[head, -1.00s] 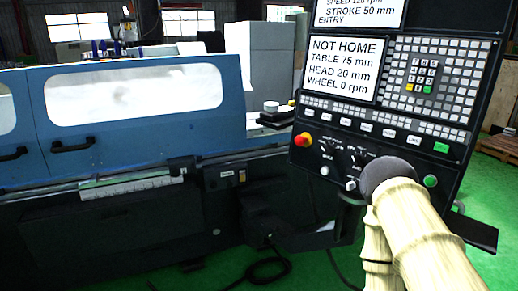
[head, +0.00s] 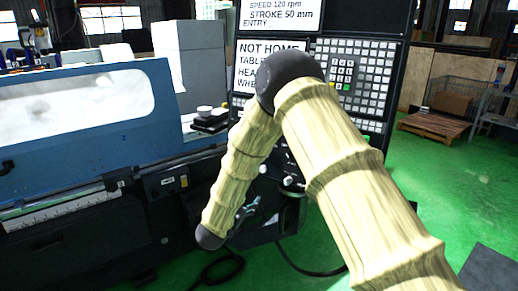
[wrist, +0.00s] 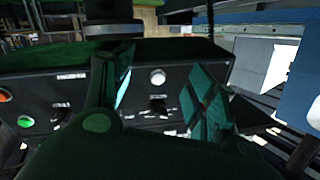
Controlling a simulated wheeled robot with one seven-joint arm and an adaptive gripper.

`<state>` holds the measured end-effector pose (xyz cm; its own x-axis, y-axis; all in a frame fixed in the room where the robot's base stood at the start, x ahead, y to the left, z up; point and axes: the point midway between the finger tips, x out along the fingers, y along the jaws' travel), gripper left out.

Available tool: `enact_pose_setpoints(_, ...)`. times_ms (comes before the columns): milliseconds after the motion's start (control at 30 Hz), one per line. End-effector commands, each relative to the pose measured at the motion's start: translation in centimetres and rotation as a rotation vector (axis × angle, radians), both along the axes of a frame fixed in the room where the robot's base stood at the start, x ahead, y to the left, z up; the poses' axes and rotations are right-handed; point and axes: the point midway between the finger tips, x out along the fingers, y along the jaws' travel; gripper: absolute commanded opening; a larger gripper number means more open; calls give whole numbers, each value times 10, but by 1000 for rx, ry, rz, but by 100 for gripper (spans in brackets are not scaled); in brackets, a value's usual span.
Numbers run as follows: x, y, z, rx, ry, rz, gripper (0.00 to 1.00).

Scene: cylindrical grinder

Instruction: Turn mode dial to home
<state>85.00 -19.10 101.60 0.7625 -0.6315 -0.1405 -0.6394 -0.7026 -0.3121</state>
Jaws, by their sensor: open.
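The control panel (head: 385,62) carries two black dials; which one is the mode dial cannot be read. In the wrist view one dial (wrist: 157,106) shows between the fingers, below a white round button (wrist: 157,77). The other dial (wrist: 60,113) is to the left. Their markings are too small to read. My gripper (wrist: 158,88) is open and empty, its fingers framing the first dial without visible contact.
The screen (head: 262,50) reads "NOT HOME", with its lower lines partly covered by my arm. A green button (wrist: 26,121) and an orange button (wrist: 5,97) are at the left in the wrist view. The blue grinder (head: 90,110) stands left. Green floor (head: 455,180) is open at right.

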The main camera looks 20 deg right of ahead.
Motion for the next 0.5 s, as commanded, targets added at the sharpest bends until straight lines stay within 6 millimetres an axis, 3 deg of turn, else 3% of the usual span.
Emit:
enact_pose_setpoints(33,11,3,38,6,-66,-55,57)
enact_pose_setpoints(100,19,5,77,13,-135,-129,57)
enact_pose_setpoints(200,23,8,115,23,-199,-204,57)
enact_pose_setpoints(300,24,9,134,29,-230,-246,57)
enact_pose_setpoints(500,32,-2,141,31,-239,-262,57)
